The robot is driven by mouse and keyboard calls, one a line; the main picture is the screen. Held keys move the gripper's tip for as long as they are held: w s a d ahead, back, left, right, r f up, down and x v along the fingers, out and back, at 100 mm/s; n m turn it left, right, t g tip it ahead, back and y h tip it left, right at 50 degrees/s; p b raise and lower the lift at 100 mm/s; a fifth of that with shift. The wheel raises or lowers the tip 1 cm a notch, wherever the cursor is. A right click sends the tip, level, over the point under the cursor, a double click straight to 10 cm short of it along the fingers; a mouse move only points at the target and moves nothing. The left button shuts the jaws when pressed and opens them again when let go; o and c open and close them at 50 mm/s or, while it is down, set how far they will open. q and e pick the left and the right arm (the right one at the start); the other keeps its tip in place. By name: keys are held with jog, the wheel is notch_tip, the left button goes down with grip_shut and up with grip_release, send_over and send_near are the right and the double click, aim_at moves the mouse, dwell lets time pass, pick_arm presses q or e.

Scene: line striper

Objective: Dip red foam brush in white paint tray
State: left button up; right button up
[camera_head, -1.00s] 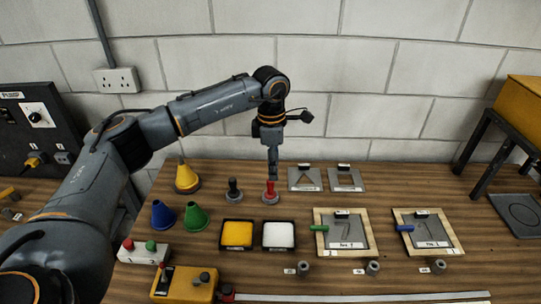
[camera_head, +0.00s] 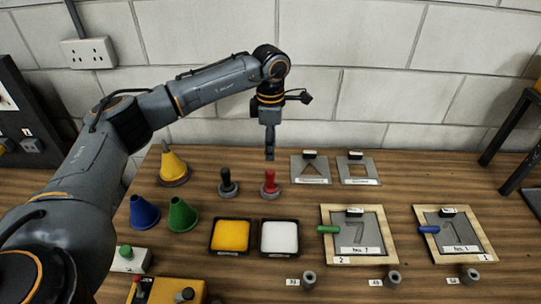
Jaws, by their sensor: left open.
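The red foam brush (camera_head: 270,184) stands upright on a dark round base near the middle of the table. The white paint tray (camera_head: 279,237) has a black rim and lies in front of it, nearer to me. My left gripper (camera_head: 270,155) is open, points down and shows just above the top of the red brush, with a small gap between them in the picture. It holds nothing that I can see. My right gripper is not in view.
A black brush (camera_head: 228,184) stands left of the red one, and a yellow paint tray (camera_head: 231,236) adjoins the white one. Yellow, blue (camera_head: 144,212) and green (camera_head: 183,215) cones are at the left. Stencil plates (camera_head: 309,170) and framed boards (camera_head: 358,235) are at the right.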

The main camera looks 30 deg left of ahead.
aim_at(270, 171)
pick_arm(q)
jog(key=shift+f+b, duration=0.4)
jog(key=shift+f, duration=0.7)
jog(key=shift+f+b, duration=0.25)
jog(key=shift+b, duration=0.15)
notch_tip(270, 171, down, 8)
jog(key=b, duration=0.4)
jog(key=shift+r+b, duration=0.15)
jog(key=shift+b, duration=0.25)
jog(key=shift+f+b, duration=0.35)
jog(key=shift+f, duration=0.25)
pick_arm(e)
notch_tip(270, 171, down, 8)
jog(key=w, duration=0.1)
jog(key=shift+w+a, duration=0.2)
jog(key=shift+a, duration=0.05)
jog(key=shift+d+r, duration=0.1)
pick_arm(q)
jog(key=c, duration=1)
